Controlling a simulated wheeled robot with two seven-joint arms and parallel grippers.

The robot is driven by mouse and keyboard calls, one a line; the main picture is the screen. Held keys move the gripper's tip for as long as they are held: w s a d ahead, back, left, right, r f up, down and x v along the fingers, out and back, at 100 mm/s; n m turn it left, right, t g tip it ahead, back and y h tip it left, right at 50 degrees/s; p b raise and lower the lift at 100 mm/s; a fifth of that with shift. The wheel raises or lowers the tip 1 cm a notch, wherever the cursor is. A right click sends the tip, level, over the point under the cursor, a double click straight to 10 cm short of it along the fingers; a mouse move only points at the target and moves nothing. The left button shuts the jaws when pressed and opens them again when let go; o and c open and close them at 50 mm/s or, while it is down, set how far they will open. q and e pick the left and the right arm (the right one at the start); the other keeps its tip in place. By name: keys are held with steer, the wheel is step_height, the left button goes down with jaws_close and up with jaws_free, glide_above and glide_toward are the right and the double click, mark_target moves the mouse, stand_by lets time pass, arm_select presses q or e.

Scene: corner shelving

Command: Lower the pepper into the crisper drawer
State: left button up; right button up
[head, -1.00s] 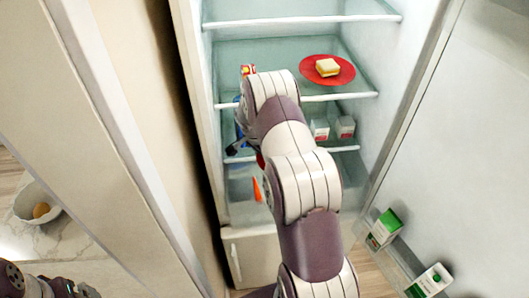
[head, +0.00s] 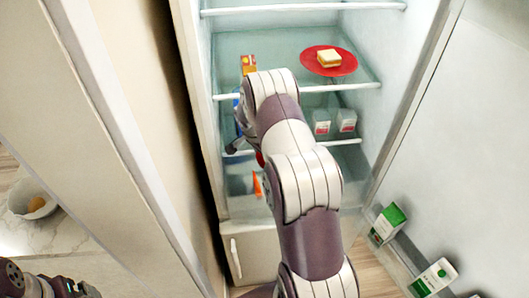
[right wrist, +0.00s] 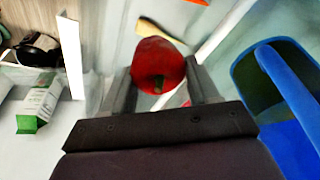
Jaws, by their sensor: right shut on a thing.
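A red pepper (right wrist: 158,62) with its green stem toward the camera sits between the fingers of my right gripper (right wrist: 161,80), which is shut on it. In the head view only a sliver of the pepper (head: 260,158) shows beside my right arm, which hides most of the gripper. The clear crisper drawer (head: 239,207) is at the bottom of the fridge, with an orange carrot (head: 257,184) in it. The pepper appears above the drawer, near the lowest shelf edge. At the lower left my left arm's end (head: 60,288) is cut off, and its fingers cannot be made out.
A blue pitcher (right wrist: 285,85) is close to the right of the gripper in the wrist view. A red plate (head: 312,62) with a sandwich and two small cartons (head: 333,122) are on fridge shelves. Green-white cartons (head: 388,223) stand in the open door. A bowl (head: 24,206) is at left.

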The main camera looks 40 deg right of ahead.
step_height(320, 180, down, 14)
steer(key=b, duration=1.3)
steer(key=shift+f+b, duration=0.15)
steer(key=shift+b, duration=0.15)
steer(key=shift+f+b, duration=1.4)
steer(key=shift+f, duration=0.05)
stand_by(0.8)
steer(key=o, duration=1.1)
steer(key=shift+r, duration=0.1)
steer(key=b+v, duration=0.1)
steer(key=v, duration=1.1)
steer(key=shift+r+b, duration=0.35)
